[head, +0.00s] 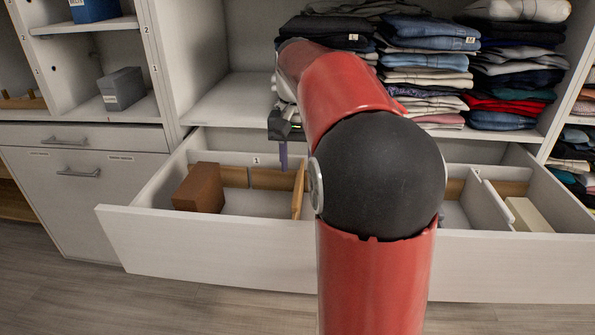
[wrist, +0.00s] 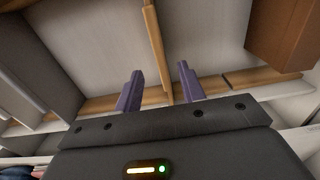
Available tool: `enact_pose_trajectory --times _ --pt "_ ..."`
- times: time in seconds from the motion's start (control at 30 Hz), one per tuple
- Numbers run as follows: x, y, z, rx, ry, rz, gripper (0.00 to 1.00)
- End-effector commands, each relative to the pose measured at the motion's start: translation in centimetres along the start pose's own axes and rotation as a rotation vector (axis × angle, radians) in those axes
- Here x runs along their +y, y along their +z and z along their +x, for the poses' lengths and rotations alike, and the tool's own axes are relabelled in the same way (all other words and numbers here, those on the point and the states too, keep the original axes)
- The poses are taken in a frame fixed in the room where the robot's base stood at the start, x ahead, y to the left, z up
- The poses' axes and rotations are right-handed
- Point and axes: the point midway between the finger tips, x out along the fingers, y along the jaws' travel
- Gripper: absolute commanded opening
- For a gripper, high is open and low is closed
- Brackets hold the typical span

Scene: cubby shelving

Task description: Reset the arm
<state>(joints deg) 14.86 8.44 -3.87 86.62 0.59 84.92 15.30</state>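My gripper (head: 284,153) hangs over the open drawer in the head view, partly hidden behind my red arm. In the wrist view its two purple fingers (wrist: 159,85) stand apart with nothing between them. Below them are the drawer's floor and a wooden divider (wrist: 158,50). My arm reaches forward over the drawer front, bent at the large black joint.
The open white drawer (head: 205,242) holds a brown box (head: 200,188) at left and a cream block (head: 527,214) at right. Folded clothes (head: 430,62) fill the shelf above. A grey box (head: 121,88) sits in the left cubby. Wood floor lies in front.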

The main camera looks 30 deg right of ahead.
Motion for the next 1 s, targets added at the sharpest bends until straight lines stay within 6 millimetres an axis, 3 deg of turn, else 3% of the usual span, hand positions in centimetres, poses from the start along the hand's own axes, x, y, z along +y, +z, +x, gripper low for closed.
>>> enact_pose_trajectory --times 0.57,0.67,0.77,1.0 --pt "0.0 0.1 -0.3 0.000 0.000 -0.001 0.40" --pt "-0.2 0.9 -0.9 0.014 -0.006 -0.018 0.40" --pt "-0.7 3.3 -2.0 0.055 -0.022 -0.070 0.40" --pt "-1.4 13.1 -3.8 0.230 -0.083 -0.291 0.40"
